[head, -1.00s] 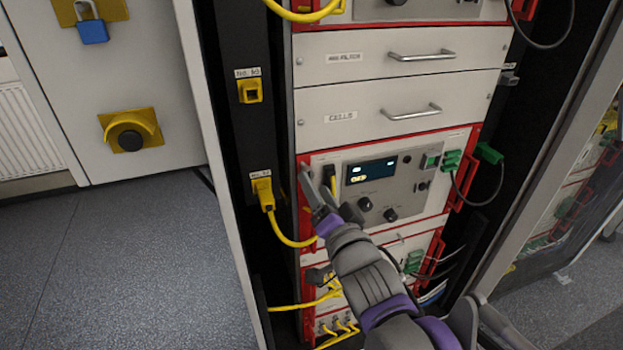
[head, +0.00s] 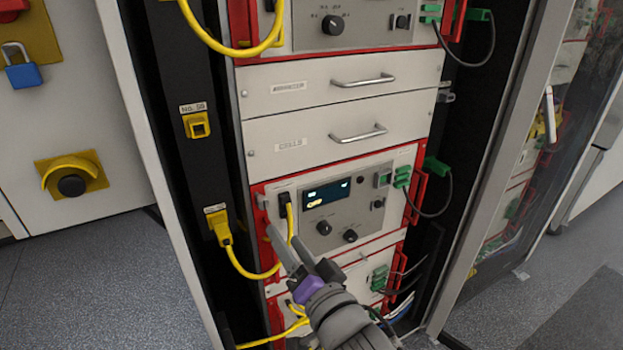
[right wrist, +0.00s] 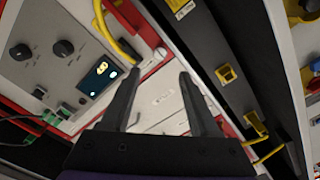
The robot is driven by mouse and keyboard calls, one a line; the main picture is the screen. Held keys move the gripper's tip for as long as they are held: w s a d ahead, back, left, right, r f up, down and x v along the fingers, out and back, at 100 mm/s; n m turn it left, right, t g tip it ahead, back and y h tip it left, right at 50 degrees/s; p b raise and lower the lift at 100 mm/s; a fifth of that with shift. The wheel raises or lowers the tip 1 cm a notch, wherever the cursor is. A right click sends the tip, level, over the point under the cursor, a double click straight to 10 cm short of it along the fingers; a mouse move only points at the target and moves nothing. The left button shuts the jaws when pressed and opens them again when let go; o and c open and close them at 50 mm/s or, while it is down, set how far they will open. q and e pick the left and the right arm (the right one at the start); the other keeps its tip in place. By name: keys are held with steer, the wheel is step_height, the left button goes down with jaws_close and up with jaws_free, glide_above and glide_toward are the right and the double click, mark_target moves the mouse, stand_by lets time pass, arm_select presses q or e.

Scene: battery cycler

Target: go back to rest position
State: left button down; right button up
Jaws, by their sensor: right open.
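My right gripper (head: 293,251) is open and empty in front of the lower left of the cycler unit (head: 348,205). Its two dark fingers also show apart in the right wrist view (right wrist: 155,92), with nothing between them. A black plug (head: 284,197) with a yellow cable (head: 291,222) sits at the unit's left side. The cable loops down to a yellow plug (head: 221,232) in the lower socket on the black strip. My left gripper is not in view.
The rack's red handle (head: 417,198) and green plugs (head: 402,177) stick out on the right. Two drawers (head: 345,85) are above the unit. An empty yellow socket (head: 197,125) is on the strip. Open floor (head: 95,285) lies at the left.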

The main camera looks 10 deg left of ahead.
steer(key=s+d+f+g+h, duration=0.3)
steer(key=d+f+h, duration=0.5)
steer(key=d+f, duration=0.75)
steer(key=s+d+f+n+g+h, duration=0.1)
steer(key=s+d+f+g, duration=0.3)
steer(key=s+d+f, duration=0.4)
steer(key=s+d+f+n+g+h, duration=0.1)
steer(key=s+d+f+g, duration=0.25)
steer(key=s+f, duration=0.45)
arm_select(q)
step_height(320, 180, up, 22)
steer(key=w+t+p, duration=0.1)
steer(key=p, duration=1.8)
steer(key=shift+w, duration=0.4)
arm_select(e)
step_height(320, 180, up, 23)
steer(key=w, duration=0.1)
steer(key=shift+w+a+t, duration=0.15)
steer(key=shift+a+t, duration=0.25)
steer(key=shift+t, duration=0.05)
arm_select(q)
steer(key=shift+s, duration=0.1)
arm_select(e)
steer(key=shift+r, duration=0.1)
